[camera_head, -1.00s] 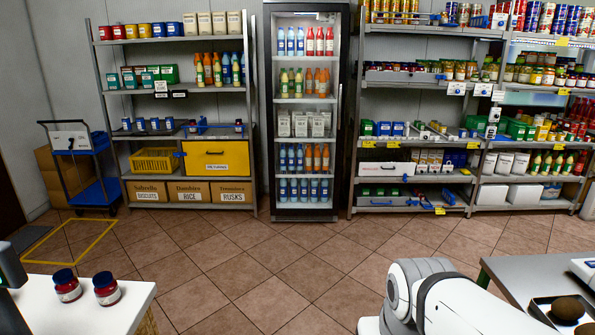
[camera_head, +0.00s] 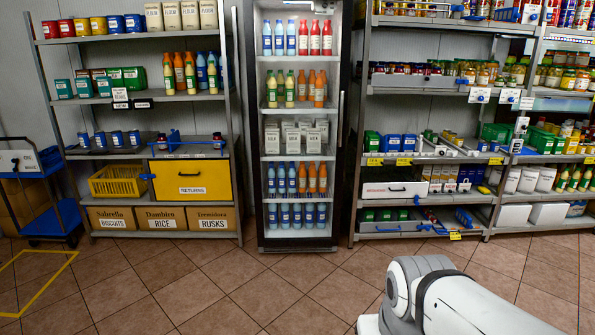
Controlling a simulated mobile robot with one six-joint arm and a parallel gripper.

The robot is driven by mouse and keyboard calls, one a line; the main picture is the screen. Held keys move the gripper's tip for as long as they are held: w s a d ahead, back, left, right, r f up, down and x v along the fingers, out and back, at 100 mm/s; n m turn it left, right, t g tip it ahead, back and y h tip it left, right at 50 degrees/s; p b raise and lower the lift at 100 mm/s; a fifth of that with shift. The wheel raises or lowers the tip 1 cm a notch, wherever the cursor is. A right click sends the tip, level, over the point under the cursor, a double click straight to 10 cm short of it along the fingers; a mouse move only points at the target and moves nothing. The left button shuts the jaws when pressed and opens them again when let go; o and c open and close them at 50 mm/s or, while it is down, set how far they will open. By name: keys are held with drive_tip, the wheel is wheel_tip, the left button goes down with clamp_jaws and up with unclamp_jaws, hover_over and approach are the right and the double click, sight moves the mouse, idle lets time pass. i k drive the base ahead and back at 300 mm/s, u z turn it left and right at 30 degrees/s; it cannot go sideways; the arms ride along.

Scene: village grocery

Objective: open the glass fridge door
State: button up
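The glass fridge (camera_head: 296,242) stands upright against the back wall, a little left of the picture's middle. Its glass door (camera_head: 297,108) appears shut, with bottles and white cartons showing through it on several shelves. A vertical handle (camera_head: 340,118) runs along the door's right side. Part of my own white arm shows at the bottom right, well in front of the fridge and apart from it. My gripper is not in view.
Grey shelving (camera_head: 234,120) full of goods stands left of the fridge, and more shelving (camera_head: 356,150) stands right of it. A blue trolley (camera_head: 45,222) is at the far left. The tiled floor (camera_head: 215,295) before the fridge is clear.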

sight(248, 10)
drive_tip(key=i, duration=3.4)
drive_tip(key=u, duration=0.4)
drive_tip(key=i, duration=0.5)
drive_tip(key=u, duration=0.05)
